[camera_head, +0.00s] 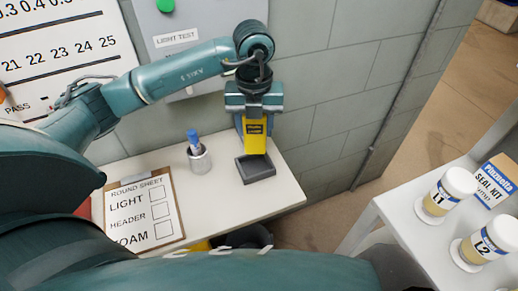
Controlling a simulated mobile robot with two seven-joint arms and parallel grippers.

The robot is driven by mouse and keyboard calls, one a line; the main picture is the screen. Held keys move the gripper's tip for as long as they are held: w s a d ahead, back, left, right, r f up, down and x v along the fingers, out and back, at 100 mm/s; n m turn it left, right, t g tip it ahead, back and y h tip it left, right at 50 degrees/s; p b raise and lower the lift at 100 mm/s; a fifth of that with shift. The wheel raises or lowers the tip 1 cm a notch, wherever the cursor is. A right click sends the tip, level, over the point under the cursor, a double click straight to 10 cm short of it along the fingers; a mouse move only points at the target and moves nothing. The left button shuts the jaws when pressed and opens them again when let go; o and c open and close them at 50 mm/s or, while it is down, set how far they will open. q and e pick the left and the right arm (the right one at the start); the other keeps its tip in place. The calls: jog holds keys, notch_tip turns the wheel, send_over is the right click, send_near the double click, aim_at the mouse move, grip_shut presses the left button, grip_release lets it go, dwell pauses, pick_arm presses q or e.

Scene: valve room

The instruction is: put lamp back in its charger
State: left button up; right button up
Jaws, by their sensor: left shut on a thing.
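My left gripper (254,103) points down and is shut on the yellow lamp (255,138). The lamp hangs upright with a dark label on its front, and the gripper covers its top. The charger (258,177) looks like a dark grey open tray on the right part of the white shelf. The lamp's lower end is at the back of the charger in the picture; I cannot tell whether it touches the charger or is just above it. My right gripper is not in view.
A metal cup (199,160) with a blue marker (193,136) stands left of the charger. A clipboard (144,213) lies further left. A grey wall panel (180,68) with a green button is behind. Jars L1 (439,203) and L2 (470,252) stand on a right-hand table.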

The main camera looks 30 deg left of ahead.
aim_at(254, 149)
pick_arm(q)
jog(key=f, duration=0.2)
jog(key=shift+s+f, duration=0.2)
jog(key=shift+f, duration=0.55)
notch_tip(254, 149, down, 4)
jog(key=shift+r, duration=0.15)
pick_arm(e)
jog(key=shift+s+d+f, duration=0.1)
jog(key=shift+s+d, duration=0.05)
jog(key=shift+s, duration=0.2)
pick_arm(q)
jog(key=shift+f, duration=0.2)
jog(key=o, duration=1.2)
